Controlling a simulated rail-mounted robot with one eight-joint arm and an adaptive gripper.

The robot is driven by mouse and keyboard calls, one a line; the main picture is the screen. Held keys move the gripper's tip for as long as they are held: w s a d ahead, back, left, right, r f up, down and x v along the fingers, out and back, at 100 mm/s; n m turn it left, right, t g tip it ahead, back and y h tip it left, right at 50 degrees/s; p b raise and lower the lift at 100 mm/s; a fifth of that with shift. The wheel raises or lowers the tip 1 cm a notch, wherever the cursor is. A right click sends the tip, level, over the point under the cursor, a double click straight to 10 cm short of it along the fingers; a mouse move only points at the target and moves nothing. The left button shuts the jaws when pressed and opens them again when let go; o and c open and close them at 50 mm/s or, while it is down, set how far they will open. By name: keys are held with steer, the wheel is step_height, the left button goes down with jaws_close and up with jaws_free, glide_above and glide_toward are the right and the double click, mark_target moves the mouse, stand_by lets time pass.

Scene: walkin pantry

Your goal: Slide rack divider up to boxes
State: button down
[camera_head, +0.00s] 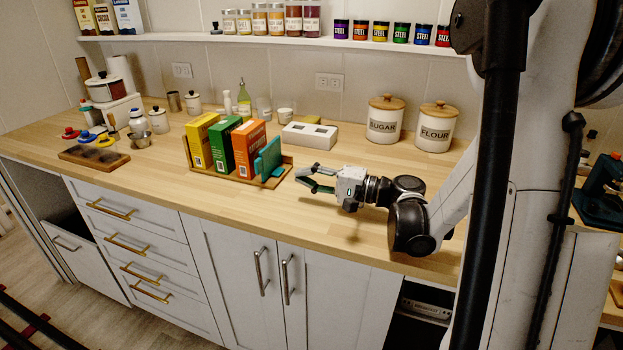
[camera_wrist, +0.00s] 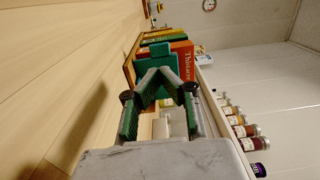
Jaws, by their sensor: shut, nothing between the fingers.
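The teal rack divider (camera_head: 270,158) stands upright in the wooden rack (camera_head: 229,180), at the right of the row of boxes. A yellow box (camera_head: 201,144), a green box (camera_head: 221,147) and an orange box (camera_head: 247,152) stand left of it. The orange box is nearest the divider; I cannot tell whether they touch. My gripper (camera_head: 298,179) is shut and empty, just right of the divider and pointing at it. In the wrist view the divider (camera_wrist: 155,58) shows just beyond my fingertips (camera_wrist: 158,78), with the orange box (camera_wrist: 184,55) behind it. Contact with my fingertips cannot be made out.
A white block with openings (camera_head: 309,135) lies behind the rack. Sugar (camera_head: 385,122) and flour (camera_head: 435,131) canisters stand at the back right. The counter in front of my gripper is clear.

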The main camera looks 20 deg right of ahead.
mark_target(260, 167)
steer(key=b+x, duration=0.1)
steer(key=x, duration=0.8)
steer(key=shift+w+a, duration=0.2)
steer(key=shift+w, duration=0.05)
